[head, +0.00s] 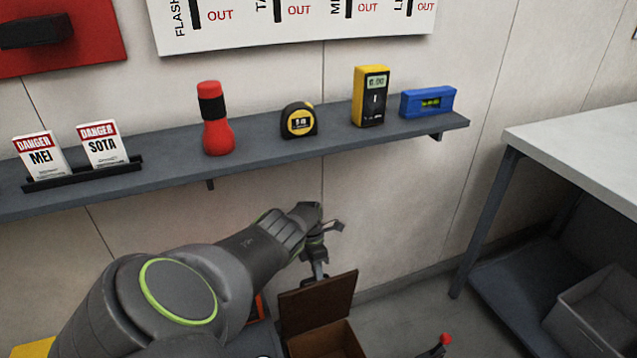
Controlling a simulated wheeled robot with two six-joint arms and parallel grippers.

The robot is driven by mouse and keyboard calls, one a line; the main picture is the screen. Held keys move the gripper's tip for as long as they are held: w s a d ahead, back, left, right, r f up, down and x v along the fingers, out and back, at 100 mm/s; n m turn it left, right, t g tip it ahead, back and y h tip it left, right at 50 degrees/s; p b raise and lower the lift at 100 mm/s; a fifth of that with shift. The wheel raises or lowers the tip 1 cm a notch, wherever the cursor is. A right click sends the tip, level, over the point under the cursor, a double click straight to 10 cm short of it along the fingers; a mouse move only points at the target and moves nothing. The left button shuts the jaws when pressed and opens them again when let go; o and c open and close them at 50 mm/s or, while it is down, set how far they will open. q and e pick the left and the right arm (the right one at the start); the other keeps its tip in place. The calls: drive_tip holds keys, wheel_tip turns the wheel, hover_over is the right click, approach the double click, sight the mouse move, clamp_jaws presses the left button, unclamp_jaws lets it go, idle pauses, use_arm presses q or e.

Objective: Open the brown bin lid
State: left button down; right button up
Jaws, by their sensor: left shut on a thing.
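The brown bin (328,345) stands low at the bottom centre of the head view, its lower part cut off by the frame edge. Its brown lid (318,303) is tilted up and the inside of the bin shows in front of it. My left gripper (318,276) reaches down to the lid's upper edge and is shut on it. The exact contact at the fingertips is small and hard to make out. My right gripper is not in view.
A grey wall shelf (250,155) above my left arm holds a red flashlight (216,120), tape measure (299,120), yellow meter (370,97) and blue level (428,102). A white-topped table (580,150) stands right, with a grey crate (597,310) below. Floor right of the bin looks mostly clear.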

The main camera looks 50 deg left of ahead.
use_arm(q)
drive_tip(key=shift+s+f, duration=0.25)
drive_tip(key=shift+f, duration=0.05)
drive_tip(key=c, duration=1.7)
unclamp_jaws()
drive_tip(key=shift+o, duration=1.2)
drive_tip(key=shift+w+a, duration=0.1)
drive_tip(key=shift+w, duration=0.1)
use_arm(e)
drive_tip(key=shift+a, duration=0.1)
use_arm(q)
drive_tip(key=shift+r, duration=0.2)
